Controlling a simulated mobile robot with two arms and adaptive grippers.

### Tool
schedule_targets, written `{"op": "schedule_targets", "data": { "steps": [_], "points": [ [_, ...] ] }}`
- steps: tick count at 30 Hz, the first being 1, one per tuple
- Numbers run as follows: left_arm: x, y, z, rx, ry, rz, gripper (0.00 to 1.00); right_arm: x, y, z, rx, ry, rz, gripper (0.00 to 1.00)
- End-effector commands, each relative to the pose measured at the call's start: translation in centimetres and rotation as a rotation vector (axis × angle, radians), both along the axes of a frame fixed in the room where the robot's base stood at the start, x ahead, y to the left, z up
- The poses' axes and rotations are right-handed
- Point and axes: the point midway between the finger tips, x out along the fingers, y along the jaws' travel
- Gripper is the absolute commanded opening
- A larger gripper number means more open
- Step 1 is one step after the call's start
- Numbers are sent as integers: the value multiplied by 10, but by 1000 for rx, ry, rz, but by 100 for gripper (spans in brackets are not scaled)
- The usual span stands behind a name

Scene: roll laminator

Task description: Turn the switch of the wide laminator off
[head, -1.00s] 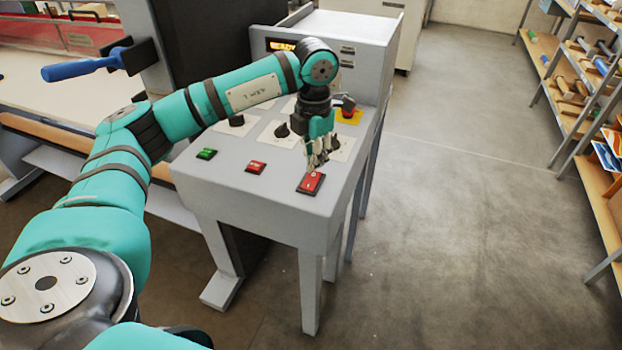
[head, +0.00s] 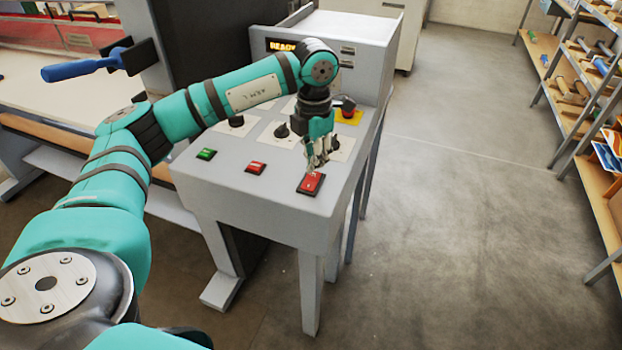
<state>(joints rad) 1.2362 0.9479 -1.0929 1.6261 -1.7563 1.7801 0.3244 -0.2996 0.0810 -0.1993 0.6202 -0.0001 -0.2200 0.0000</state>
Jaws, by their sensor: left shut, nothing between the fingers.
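The wide laminator's grey control console (head: 290,205) stands in the middle of the head view. A red rocker switch (head: 311,185) in a dark frame sits at the console's front right corner. My left gripper (head: 315,168) points down with its fingers shut and empty, at the far edge of the red switch. I cannot tell whether the fingertips touch it. The display (head: 283,45) on the console's back panel reads "READY". My right gripper is not in view.
A green button (head: 206,154), a smaller red button (head: 256,168) and black knobs (head: 282,130) are on the console. A red knob on a yellow plate (head: 347,112) is behind my gripper. A blue-handled lever (head: 85,67) is at left. Shelves (head: 590,120) line the right; the floor between is clear.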

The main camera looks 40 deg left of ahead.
Motion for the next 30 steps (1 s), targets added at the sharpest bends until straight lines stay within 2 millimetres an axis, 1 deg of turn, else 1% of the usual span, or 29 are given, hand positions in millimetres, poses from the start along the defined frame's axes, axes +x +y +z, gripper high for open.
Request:
{"op": "schedule_targets", "data": {
  "steps": [30],
  "points": [
    [0,0,-16,0,0,0,0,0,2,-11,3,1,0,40]
  ]
}}
